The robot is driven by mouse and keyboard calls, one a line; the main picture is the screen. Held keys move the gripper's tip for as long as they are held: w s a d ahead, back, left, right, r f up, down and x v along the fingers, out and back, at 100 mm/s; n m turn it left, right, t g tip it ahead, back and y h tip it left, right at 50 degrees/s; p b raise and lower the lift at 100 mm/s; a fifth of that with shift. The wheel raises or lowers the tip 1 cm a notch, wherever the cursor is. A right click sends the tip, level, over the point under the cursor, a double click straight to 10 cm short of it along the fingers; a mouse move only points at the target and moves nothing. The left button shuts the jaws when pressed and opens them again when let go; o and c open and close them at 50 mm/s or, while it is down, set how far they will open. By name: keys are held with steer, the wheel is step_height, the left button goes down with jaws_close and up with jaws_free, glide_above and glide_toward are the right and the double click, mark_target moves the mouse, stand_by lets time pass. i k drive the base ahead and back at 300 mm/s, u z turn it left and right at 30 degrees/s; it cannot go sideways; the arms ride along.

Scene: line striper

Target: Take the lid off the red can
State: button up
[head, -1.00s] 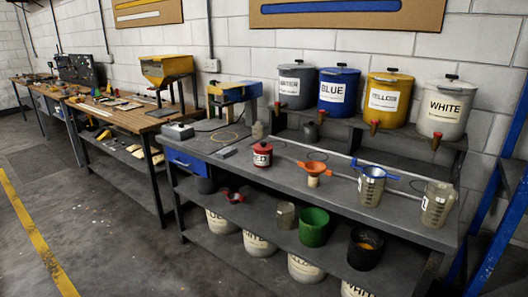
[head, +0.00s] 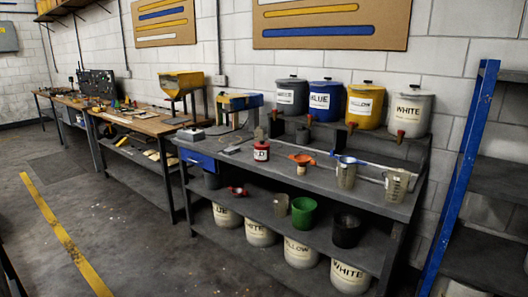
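The red can (head: 262,153) stands upright on the grey workbench, left of the orange funnel. It has a white label and a dark knob on top, so its lid appears to be on. My gripper is not in view in the head view, so its state does not show.
An orange funnel (head: 302,158) and clear measuring jugs (head: 396,186) stand right of the can on the workbench (head: 230,162). Large paint pots (head: 408,112) line the raised shelf behind. Buckets (head: 302,251) fill the lower shelves. A blue-framed rack (head: 462,160) stands right. Floor in front is clear.

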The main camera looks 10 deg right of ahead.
mark_target(262, 144)
steer(key=k, duration=0.25)
steer(key=u, duration=0.3)
steer(key=i, duration=0.45)
steer(key=u, duration=0.6)
steer(key=i, duration=0.65)
steer(key=u, duration=0.4)
steer(key=i, duration=1.5)
steer(key=z, duration=0.55)
steer(key=i, duration=0.7)
steer(key=z, duration=0.45)
